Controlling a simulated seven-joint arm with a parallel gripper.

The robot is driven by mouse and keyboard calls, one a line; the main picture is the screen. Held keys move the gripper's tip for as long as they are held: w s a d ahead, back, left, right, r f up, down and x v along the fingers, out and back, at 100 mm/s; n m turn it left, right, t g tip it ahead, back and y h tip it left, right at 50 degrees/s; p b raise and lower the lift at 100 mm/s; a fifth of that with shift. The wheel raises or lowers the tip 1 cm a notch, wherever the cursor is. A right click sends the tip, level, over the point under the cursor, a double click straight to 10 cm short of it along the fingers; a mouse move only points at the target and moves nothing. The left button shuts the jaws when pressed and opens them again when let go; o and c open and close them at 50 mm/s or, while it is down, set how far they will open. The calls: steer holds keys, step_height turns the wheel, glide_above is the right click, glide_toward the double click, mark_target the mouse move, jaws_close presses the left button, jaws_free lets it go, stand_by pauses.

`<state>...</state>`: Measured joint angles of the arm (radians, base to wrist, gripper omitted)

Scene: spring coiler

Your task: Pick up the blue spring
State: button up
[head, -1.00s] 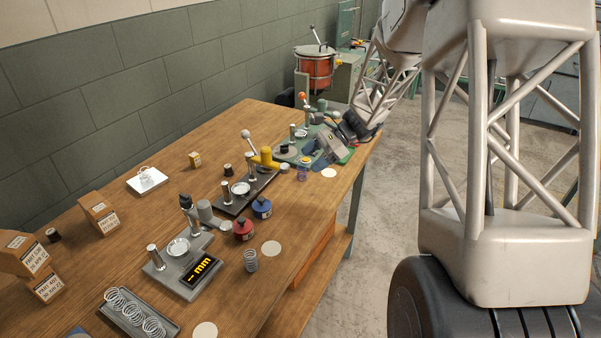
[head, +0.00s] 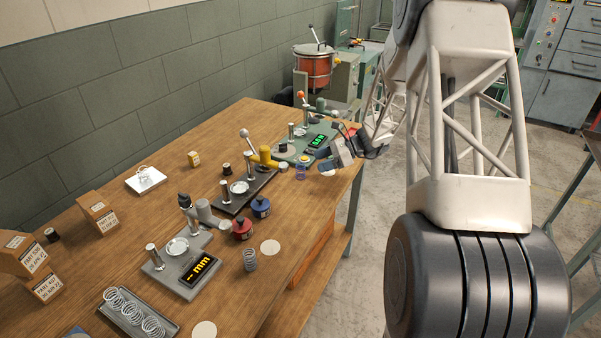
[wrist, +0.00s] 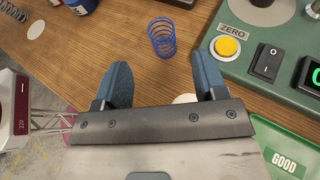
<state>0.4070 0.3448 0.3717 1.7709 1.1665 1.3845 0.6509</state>
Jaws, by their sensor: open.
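The blue spring (head: 300,172) stands upright on the wooden table near its right edge, in front of the green device. In the wrist view the blue spring (wrist: 162,40) is a coil just beyond my fingertips, roughly centred between them, with bare wood around it. My gripper (wrist: 160,76) is open and empty, its two blue-grey fingers spread wide. In the head view my gripper (head: 322,167) is just right of the spring, apart from it.
The green device (wrist: 262,65) with a yellow button (wrist: 228,47) and a black switch (wrist: 268,63) is close right of the spring. A green GOOD tray (wrist: 290,150) is below it. A silver spring (head: 250,260) and blue bottle (head: 261,207) stand farther off.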

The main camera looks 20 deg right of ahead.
mark_target(301, 166)
steer(key=shift+x, duration=1.3)
steer(key=shift+x, duration=2.6)
steer(key=shift+w, duration=0.1)
steer(key=c, duration=1)
steer(key=shift+r, duration=0.15)
